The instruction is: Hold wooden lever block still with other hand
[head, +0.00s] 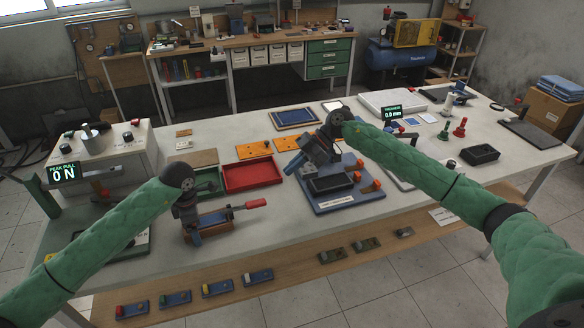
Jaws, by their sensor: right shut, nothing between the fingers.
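The wooden lever block (214,219) lies near the front edge of the table, left of centre. It has a lever with a red handle (256,204) pointing right. My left gripper (193,236) points down at the left end of the block; its fingers overlap the block in the view, and I cannot tell whether they grip it. My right gripper (291,168) is shut and empty, above the left rear of a blue-based fixture (325,203) with a dark tray and orange knobs. The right gripper's fingertips are small and dark here.
A red tray (253,173) and a green tray (208,183) lie behind the block. A force tester with a "PEAK PULL 0 N" display (63,173) stands at the left. A thickness display (391,113) and red stamps (460,127) are at the right. Small parts sit on the lower shelf (290,275).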

